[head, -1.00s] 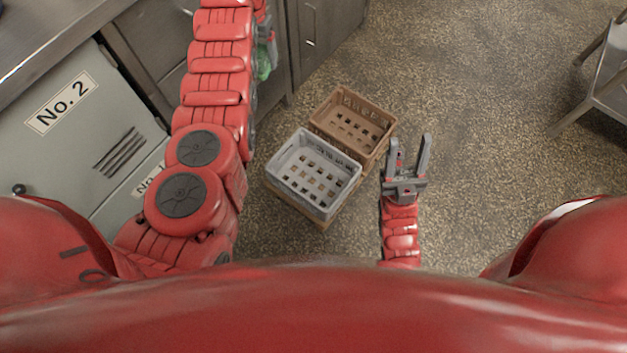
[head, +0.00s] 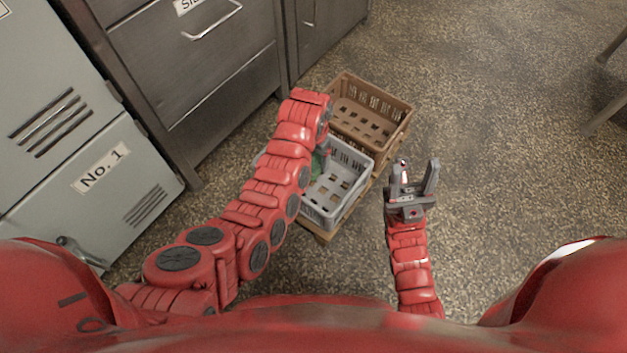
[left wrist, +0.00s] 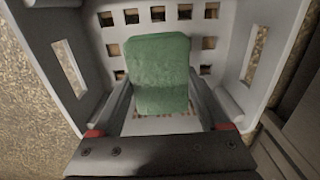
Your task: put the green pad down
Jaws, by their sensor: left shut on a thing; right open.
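The green pad (left wrist: 160,72) is between the two fingers of my left gripper (left wrist: 160,105), which is shut on it. In the left wrist view the pad is over the inside of the grey crate (left wrist: 75,70); I cannot tell whether it touches the crate floor. In the head view a small part of the pad (head: 318,162) shows beside my left arm, at the left part of the grey crate (head: 352,200). My left arm hides most of the pad and the left gripper there. My right gripper (head: 412,180) is open and empty, right of the grey crate.
A brown crate (head: 392,132) stands directly behind the grey crate. Grey drawers (head: 190,70) and a locker marked No. 1 (head: 130,205) line the left side. Speckled floor (head: 510,150) is clear on the right, with a metal stand leg (head: 605,115) at the far right.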

